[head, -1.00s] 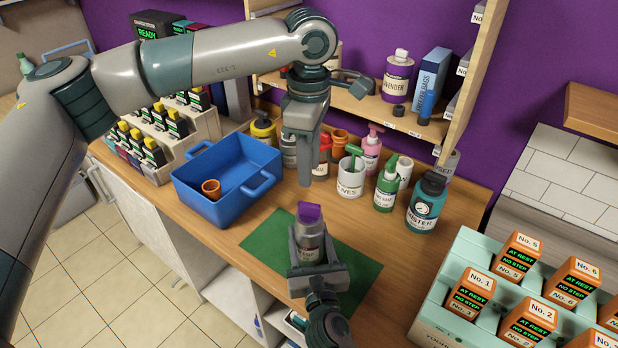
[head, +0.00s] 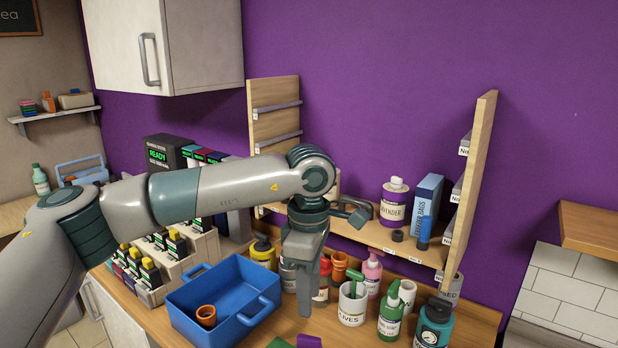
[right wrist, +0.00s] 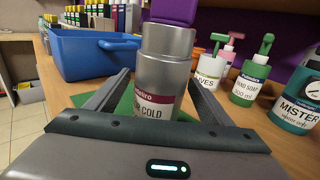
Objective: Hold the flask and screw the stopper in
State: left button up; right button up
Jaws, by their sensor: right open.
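The grey metal flask (right wrist: 160,75) with a red and white label stands upright in the right wrist view. The purple stopper (right wrist: 174,10) is on top of it, cut off by the frame's edge. Only the stopper's top (head: 309,341) shows at the bottom of the head view. I cannot tell how far it is screwed in. My right gripper (right wrist: 158,92) is open, with its fingers on either side of the flask. My left gripper (head: 305,300) points down in the head view, behind and above the stopper and apart from it. Its jaws are edge-on, so their opening is unclear.
A blue bin (head: 215,310) with an orange cup (head: 206,316) inside stands to the left. The green mat (right wrist: 125,105) lies around the flask.

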jog(key=s, duration=0.4)
jog(key=s+d, duration=0.1)
jog(key=s, duration=0.6)
jog(key=shift+s+d, duration=0.35)
jog(key=shift+d, duration=0.05)
